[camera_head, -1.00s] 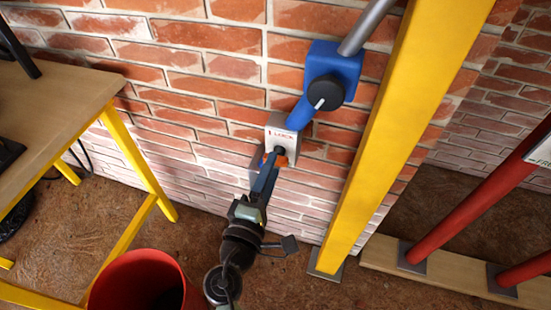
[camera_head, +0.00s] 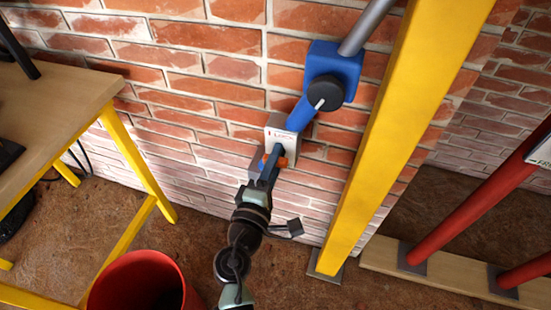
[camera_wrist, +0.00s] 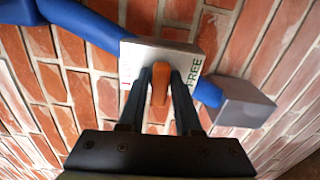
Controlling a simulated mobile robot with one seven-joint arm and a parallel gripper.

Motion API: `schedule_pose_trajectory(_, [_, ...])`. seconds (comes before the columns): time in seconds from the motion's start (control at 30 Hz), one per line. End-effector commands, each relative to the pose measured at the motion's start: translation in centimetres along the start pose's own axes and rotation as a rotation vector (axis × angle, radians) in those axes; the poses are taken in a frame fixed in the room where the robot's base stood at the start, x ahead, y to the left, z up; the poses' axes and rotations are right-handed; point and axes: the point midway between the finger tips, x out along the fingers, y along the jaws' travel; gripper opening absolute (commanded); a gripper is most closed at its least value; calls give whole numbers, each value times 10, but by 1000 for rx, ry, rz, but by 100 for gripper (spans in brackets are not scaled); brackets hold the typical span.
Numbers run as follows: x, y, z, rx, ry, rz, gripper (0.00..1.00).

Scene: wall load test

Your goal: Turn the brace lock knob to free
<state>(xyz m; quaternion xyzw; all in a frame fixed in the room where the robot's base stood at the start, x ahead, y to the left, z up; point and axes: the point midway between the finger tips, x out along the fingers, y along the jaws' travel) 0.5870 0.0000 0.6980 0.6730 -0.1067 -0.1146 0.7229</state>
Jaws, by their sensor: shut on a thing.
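The brace lock knob is a small orange handle (camera_wrist: 160,86) on the front of a grey metal box (camera_wrist: 133,58). In the wrist view the two dark fingers of my gripper (camera_wrist: 161,72) stand on either side of the knob, shut on it. The word FREE shows on the box right of the fingers. In the head view the orange knob (camera_head: 283,162) shows beside my gripper (camera_head: 273,153), low on the box (camera_head: 281,134), where LOCK is printed near the top. The fingers partly hide the knob and the box face.
A blue brace (camera_head: 300,115) runs from the box up to a blue joint with a black dial (camera_head: 325,93). A yellow post (camera_head: 400,120) stands close on the right. A red bin (camera_head: 140,275) and a yellow-legged table (camera_head: 75,80) are left. Brick wall lies behind.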

Motion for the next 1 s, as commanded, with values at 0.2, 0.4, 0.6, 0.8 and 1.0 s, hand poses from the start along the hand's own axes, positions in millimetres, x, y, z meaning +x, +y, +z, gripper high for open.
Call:
schedule_pose_trajectory(0.2, [0, -2, 0, 40, 0, 1, 0])
schedule_pose_trajectory(0.4, [0, 0, -1, 88, 2, 0, 0])
schedule_pose_trajectory(0.6, [0, 0, -1, 87, 2, -1, 43])
schedule_pose_trajectory(0.8, [0, 0, 0, 87, 1, 0, 52])
schedule_pose_trajectory(1.0, [-3, 0, 0, 86, 1, -1, 52])
